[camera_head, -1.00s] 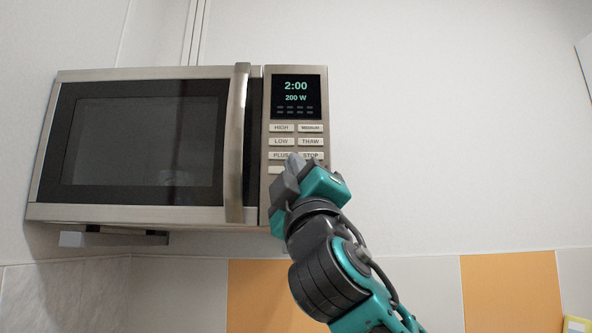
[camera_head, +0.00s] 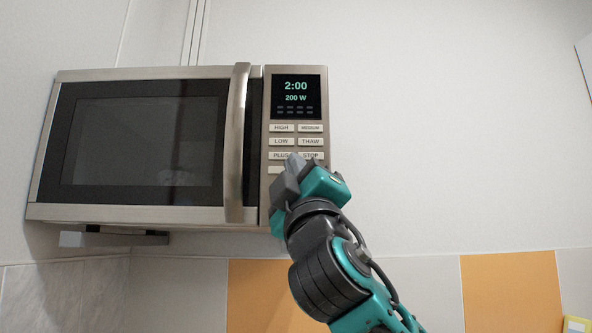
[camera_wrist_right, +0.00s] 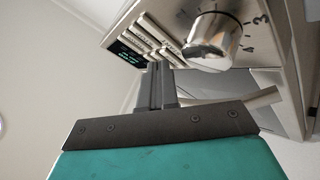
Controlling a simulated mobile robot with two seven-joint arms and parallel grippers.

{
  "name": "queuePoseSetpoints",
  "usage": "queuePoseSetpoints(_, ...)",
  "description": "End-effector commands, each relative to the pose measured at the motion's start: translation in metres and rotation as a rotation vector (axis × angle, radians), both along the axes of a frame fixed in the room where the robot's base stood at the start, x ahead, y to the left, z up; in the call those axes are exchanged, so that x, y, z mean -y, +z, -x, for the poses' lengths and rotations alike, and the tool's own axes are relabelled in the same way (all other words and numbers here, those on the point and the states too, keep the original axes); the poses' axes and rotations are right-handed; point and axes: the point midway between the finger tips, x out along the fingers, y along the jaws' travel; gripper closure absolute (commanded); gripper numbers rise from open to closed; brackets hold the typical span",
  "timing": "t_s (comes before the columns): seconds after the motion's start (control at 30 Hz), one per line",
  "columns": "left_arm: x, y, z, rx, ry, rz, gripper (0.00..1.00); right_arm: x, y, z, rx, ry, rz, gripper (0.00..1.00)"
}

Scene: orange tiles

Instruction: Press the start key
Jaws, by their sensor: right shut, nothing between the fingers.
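The microwave (camera_head: 150,213) hangs on the wall, and its control panel shows 2:00 and 200 W on the display (camera_head: 296,97). The keys HIGH, MEDIUM, LOW, THAW, PLUS and STOP are in rows below. Under PLUS, one key (camera_head: 276,170) is partly hidden by my gripper and its label cannot be read; I see no key that reads as start. My right gripper (camera_head: 293,165) is shut and empty in front of the lower keys. In the right wrist view its fingertips (camera_wrist_right: 158,66) are close to the lower keys (camera_wrist_right: 168,58); contact cannot be told. My left gripper is not in view.
A round metal knob (camera_wrist_right: 212,42) with numbers stands out from the panel beside my fingers in the wrist view. The door handle (camera_head: 237,145) projects to the left of the panel. The wall to the right of the microwave is clear.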

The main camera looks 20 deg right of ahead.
Motion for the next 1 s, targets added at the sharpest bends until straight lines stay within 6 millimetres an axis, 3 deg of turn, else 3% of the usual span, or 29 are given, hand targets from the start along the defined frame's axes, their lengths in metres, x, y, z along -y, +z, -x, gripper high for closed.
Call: queuePoseSetpoints(1.0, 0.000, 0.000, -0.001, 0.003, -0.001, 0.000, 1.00, 0.003, 0.000, -0.011, 0.000, 0.000, 0.000, 1.00)
